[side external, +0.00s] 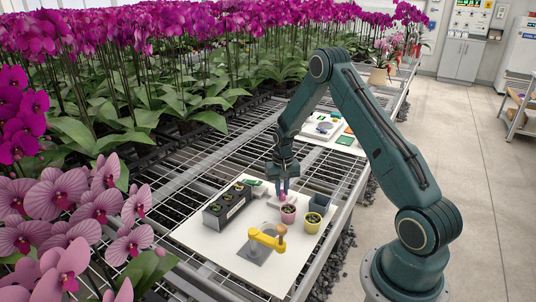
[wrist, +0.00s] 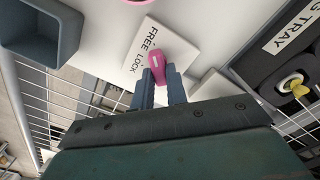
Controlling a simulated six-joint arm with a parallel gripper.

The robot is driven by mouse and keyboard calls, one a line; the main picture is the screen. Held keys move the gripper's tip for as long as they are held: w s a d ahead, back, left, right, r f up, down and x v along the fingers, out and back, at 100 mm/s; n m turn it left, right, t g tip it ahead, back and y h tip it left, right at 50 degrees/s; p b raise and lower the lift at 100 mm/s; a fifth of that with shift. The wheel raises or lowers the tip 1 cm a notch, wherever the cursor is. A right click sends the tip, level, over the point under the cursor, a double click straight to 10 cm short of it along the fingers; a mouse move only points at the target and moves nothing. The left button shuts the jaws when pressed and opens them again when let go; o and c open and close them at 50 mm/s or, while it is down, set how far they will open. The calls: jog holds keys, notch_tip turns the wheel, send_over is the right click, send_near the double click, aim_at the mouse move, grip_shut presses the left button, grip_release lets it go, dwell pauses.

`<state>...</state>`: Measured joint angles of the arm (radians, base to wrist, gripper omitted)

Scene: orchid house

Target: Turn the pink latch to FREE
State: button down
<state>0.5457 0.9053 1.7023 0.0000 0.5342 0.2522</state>
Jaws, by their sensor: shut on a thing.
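The pink latch (wrist: 157,63) sits on a white plate (wrist: 135,48) printed with FREE and LOCK. In the wrist view its body stands between my two blue-grey fingertips, and its rounded end with a white mark points up the picture. I cannot tell exactly which word the mark lines up with. My gripper (wrist: 164,88) is shut on the latch, with a finger on each side. In the side view my gripper (side external: 283,187) reaches straight down to the plate behind the pink pot, and little of the latch shows there.
A black tray (side external: 218,217) lies left. A yellow handle (side external: 266,239) on a grey plate is in front. The white board (side external: 206,249) has free room at the front left.

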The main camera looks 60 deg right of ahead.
aim_at(282, 191)
dwell(0.3)
jog(key=c, duration=1.4)
grip_release()
jog(key=shift+r, duration=0.1)
notch_tip(282, 191, up, 14)
